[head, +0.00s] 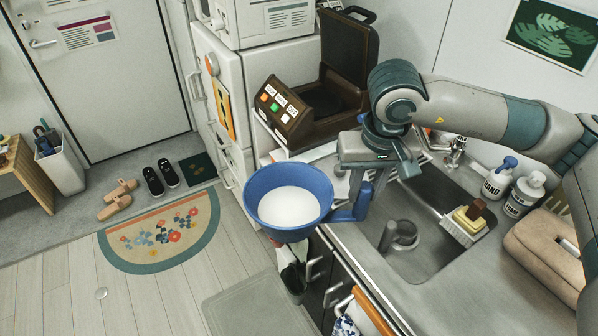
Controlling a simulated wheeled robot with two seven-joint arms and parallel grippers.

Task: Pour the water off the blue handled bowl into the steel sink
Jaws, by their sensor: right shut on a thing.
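The blue handled bowl (262,222) is held out at the left edge of the counter, in front of the cupboards. It looks about level, and a smooth white mass fills part of it; I cannot make out clear water on it. My right gripper (363,192) is shut on the bowl's blue handle, to the right of the bowl. The steel sink (436,258) is set in the counter to the right of the bowl, partly hidden by my right arm. A grey cylindrical part (402,235) stands in the sink. My left gripper is out of view.
A brown lidded appliance (318,118) stands open behind the bowl. The faucet (455,150) is behind the sink. A brush (464,224) lies at the sink's right side, near two soap bottles (498,178) and a beige bag-like thing (545,248).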

